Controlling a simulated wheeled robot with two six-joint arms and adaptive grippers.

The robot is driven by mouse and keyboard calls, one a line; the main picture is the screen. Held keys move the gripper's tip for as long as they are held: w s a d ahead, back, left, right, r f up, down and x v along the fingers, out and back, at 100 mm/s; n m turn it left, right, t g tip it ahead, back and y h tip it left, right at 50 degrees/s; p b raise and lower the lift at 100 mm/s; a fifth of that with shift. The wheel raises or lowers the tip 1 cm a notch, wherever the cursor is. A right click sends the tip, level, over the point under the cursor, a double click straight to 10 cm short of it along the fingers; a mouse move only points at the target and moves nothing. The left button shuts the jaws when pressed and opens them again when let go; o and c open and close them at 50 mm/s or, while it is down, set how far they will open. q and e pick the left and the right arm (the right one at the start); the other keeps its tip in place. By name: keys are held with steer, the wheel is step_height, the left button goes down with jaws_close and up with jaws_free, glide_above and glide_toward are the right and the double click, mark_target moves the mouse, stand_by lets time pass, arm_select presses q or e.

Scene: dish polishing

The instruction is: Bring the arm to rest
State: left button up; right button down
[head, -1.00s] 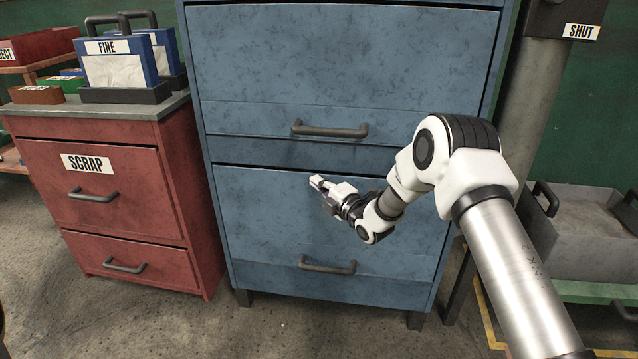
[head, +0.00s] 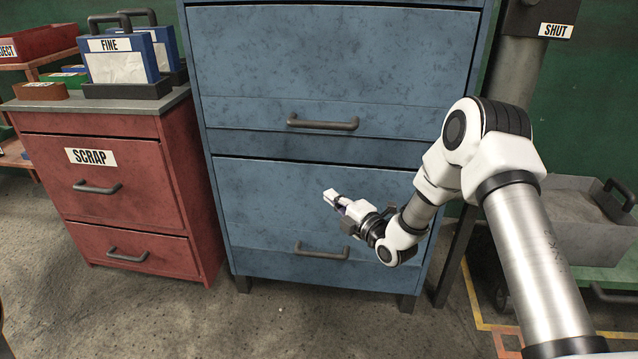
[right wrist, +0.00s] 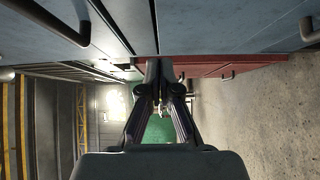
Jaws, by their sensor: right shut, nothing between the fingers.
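My right gripper (head: 332,197) is in front of the lower drawer of the blue cabinet (head: 315,145) in the head view. Its fingers are shut with nothing between them. In the right wrist view my right gripper (right wrist: 158,75) also shows, fingers together, with the cabinet front along the top of the picture. The arm is bent at the elbow and comes in from the lower right. The gripper appears apart from the lower drawer handle (head: 322,251). My left gripper is not in view.
A red SCRAP cabinet (head: 110,180) stands at left, with a blue FINE box (head: 122,62) on top. A red bin (head: 45,43) is at far left. A grey tray (head: 580,235) stands at right, below a SHUT sign (head: 556,31). The floor (head: 250,325) in front is clear.

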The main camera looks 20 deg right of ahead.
steer(key=s+a+f+g, duration=0.2)
steer(key=s+a+f, duration=0.2)
steer(key=f, duration=0.3)
steer(key=s+a+f+g, duration=0.2)
steer(key=s+a+f, duration=0.15)
steer(key=f, duration=0.25)
steer(key=s+a+f+m+g+h, duration=0.15)
steer(key=s+f+m+g, duration=0.45)
steer(key=s, duration=0.6)
steer(key=s+a+f+m+g, duration=0.2)
steer(key=s+f+m+g, duration=0.1)
steer(key=s+f, duration=0.65)
steer(key=s+d+r+m+g+h, duration=0.15)
steer(key=s+m+g, duration=0.35)
steer(key=s+m, duration=0.75)
arm_select(q)
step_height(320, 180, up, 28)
steer(key=p, duration=2.7)
steer(key=shift+p, duration=0.4)
arm_select(e)
step_height(320, 180, up, 28)
steer(key=s, duration=0.1)
steer(key=shift+d+f+n, duration=0.15)
steer(key=shift+d+n, duration=0.1)
steer(key=shift+n, duration=0.2)
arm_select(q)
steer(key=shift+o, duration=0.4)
